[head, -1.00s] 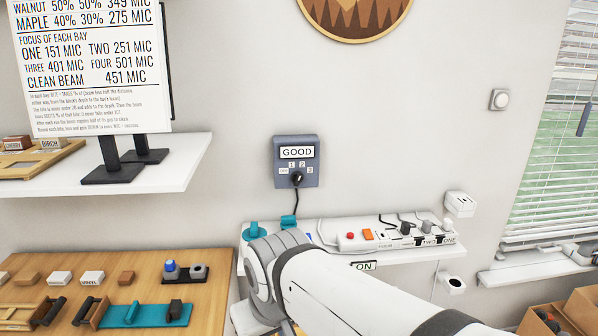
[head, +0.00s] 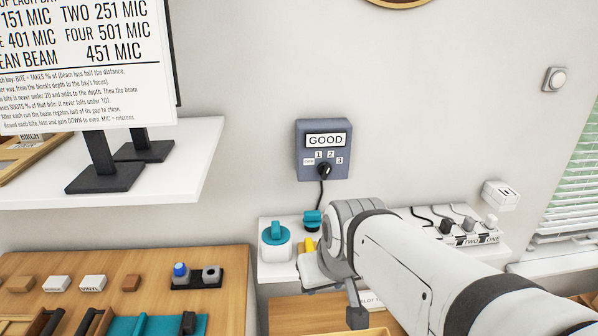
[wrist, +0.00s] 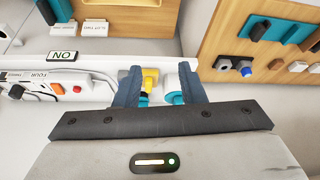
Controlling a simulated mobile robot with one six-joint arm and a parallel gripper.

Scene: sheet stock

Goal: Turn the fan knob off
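The fan knob (head: 324,171) is a small black dial low on a grey-blue wall box (head: 341,168). The box has labels OFF, 1, 2 and 3 around the knob and a GOOD sign above. I cannot tell which label the knob points at. My gripper (wrist: 160,82) is open in the wrist view, its two dark fingers spread apart. It is over the white shelf, below and apart from the knob in the head view. A yellow part (wrist: 150,84) and teal-and-white items show beyond and between the fingers. The knob is not in the wrist view.
A white shelf (head: 280,270) below the box holds a teal-topped white item (head: 276,240), a teal item (head: 312,220) and a power strip (head: 470,232). A black cord hangs from the box. A monitor shelf (head: 190,180) is at left. The wall around the box is clear.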

